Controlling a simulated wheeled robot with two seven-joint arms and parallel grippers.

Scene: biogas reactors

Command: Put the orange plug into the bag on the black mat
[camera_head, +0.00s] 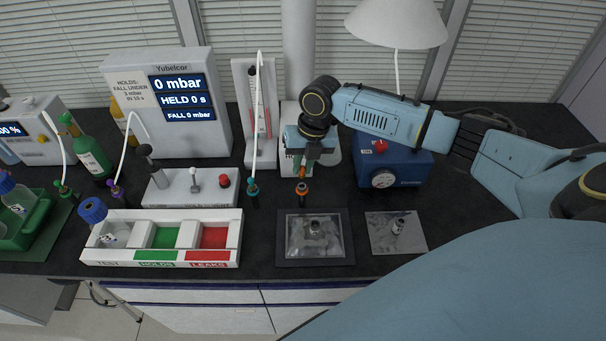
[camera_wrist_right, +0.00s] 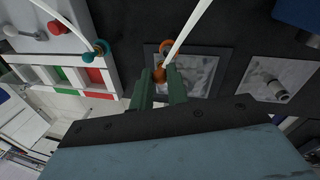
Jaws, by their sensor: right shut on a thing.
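The orange plug (camera_head: 302,188) is between the fingers of my right gripper (camera_head: 303,172), which is shut on it. The plug hangs upright above the counter, just behind the black mat (camera_head: 284,257) in the head view. In the right wrist view, the plug (camera_wrist_right: 159,75) sits between the green fingertips (camera_wrist_right: 161,84), with a white tube running up from it. The clear bag (camera_head: 316,248) lies flat on the mat with a grey port near its middle. In the wrist view the bag (camera_wrist_right: 200,72) is partly hidden by the tube and a finger. My left gripper is not in view.
A second bag (camera_head: 383,238) lies to the right of the mat. A teal plug (camera_head: 253,190) on a tube stands to the left. A white sorting tray (camera_head: 160,258) is at front left. A blue box with gauge (camera_head: 405,170) stands behind right.

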